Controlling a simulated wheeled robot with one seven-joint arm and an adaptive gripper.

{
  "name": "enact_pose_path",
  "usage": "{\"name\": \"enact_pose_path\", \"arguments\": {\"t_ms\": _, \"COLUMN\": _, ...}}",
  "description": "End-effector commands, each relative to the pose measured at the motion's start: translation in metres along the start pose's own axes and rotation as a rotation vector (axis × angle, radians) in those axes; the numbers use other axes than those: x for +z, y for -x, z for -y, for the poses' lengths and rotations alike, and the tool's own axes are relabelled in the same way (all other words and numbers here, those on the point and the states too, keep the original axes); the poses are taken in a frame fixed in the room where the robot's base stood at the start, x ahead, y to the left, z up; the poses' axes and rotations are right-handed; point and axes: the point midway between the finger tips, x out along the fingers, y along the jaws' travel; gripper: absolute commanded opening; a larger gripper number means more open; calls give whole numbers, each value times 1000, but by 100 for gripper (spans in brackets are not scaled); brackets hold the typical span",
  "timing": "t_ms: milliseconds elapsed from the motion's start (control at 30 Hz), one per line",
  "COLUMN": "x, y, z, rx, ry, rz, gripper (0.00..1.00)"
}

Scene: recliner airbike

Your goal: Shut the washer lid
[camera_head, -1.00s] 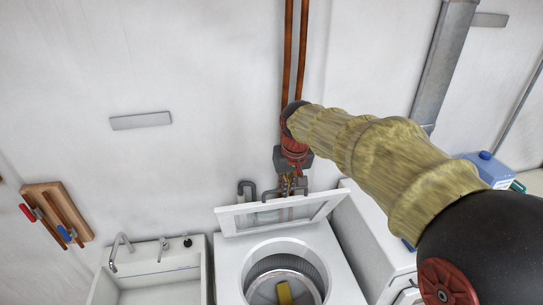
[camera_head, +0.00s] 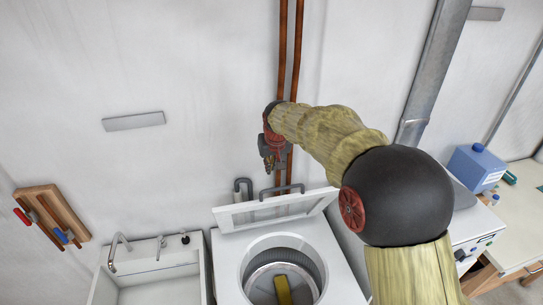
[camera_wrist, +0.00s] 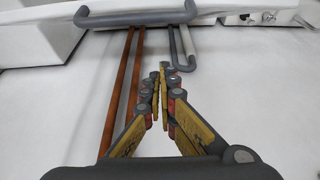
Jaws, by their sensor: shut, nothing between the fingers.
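The washer (camera_head: 229,262) is a white top-loader at the bottom centre of the head view. Its lid (camera_head: 318,203), a white frame with a see-through panel, stands open, tilted up at the back. The round drum opening below is uncovered, with a yellow piece (camera_head: 282,290) inside. My gripper (camera_head: 268,171) is above the lid's upper edge in the picture, apart from it, in front of the wall pipes. In the wrist view my gripper's fingers (camera_wrist: 160,75) are together and empty. White surfaces show along the top there; I cannot tell which is the lid.
Copper pipes (camera_head: 290,60) run down the wall, and a grey bent pipe (camera_head: 283,189) sits behind the lid. A sink (camera_head: 150,270) stands left of the washer. To the right are a white appliance with a blue jug (camera_head: 474,168) and a table (camera_head: 515,225).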

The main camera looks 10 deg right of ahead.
Motion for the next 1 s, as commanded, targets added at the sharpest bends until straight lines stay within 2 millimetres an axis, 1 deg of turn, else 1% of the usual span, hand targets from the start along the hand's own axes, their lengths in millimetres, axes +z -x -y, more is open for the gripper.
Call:
{"name": "enact_pose_path", "arguments": {"t_ms": 100, "x": 17, "y": -3, "z": 0, "rx": 0, "ry": 0, "rz": 0, "gripper": 0}}
{"name": "enact_pose_path", "arguments": {"t_ms": 200, "x": 28, "y": -6, "z": 0, "rx": 0, "ry": 0, "rz": 0, "gripper": 0}}
{"name": "enact_pose_path", "arguments": {"t_ms": 333, "x": 36, "y": -8, "z": 0, "rx": 0, "ry": 0, "rz": 0, "gripper": 0}}
{"name": "enact_pose_path", "arguments": {"t_ms": 800, "x": 39, "y": -10, "z": 0, "rx": 0, "ry": 0, "rz": -3, "gripper": 0}}
{"name": "enact_pose_path", "arguments": {"t_ms": 1000, "x": 46, "y": -13, "z": 0, "rx": 0, "ry": 0, "rz": -23, "gripper": 0}}
